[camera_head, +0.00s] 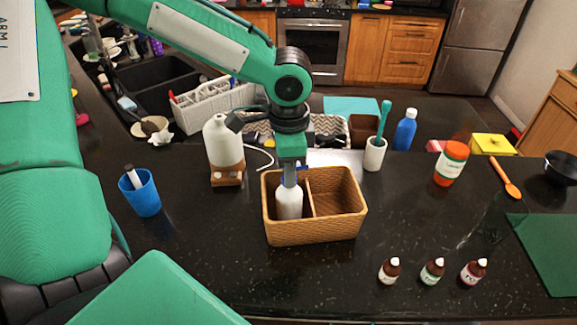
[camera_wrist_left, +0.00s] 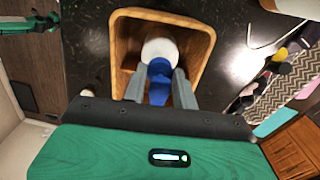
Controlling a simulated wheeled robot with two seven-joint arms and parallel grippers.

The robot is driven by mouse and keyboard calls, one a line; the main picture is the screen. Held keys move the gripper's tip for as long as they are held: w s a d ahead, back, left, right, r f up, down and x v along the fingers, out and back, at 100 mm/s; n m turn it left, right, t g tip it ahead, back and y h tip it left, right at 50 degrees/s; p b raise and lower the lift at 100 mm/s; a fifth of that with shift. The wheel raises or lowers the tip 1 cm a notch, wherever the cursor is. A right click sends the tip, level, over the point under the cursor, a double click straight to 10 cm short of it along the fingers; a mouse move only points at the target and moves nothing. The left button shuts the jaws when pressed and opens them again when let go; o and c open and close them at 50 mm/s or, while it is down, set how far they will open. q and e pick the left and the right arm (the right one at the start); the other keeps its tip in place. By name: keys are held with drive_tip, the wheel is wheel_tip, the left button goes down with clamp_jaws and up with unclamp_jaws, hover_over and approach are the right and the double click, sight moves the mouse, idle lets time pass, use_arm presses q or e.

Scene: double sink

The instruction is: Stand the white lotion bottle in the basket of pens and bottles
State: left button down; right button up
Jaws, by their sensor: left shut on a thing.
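The white lotion bottle (camera_head: 289,201) is upright in the left compartment of the tan woven basket (camera_head: 315,227). My left gripper (camera_head: 290,178) is above it, pointing down and shut on its blue top. In the left wrist view the blue top (camera_wrist_left: 160,85) is between the two fingers, with the white body (camera_wrist_left: 160,48) beyond, inside the basket's rim (camera_wrist_left: 165,15). Whether the bottle's base touches the basket floor is hidden. The right compartment looks empty. My right gripper is not in view.
A large pump dispenser (camera_head: 222,142) and a blue cup (camera_head: 140,196) stand to the left. A white cup with a toothbrush (camera_head: 374,155), a blue bottle (camera_head: 405,130) and an orange jar (camera_head: 451,163) are to the right. Small brown bottles (camera_head: 432,271) stand at front right.

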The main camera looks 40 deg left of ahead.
use_arm(q)
drive_tip(key=c, duration=1.1)
unclamp_jaws()
drive_tip(key=shift+f, duration=0.15)
wheel_tip(320, 180, up, 12)
drive_tip(key=b, duration=0.1)
drive_tip(key=shift+r, duration=0.2)
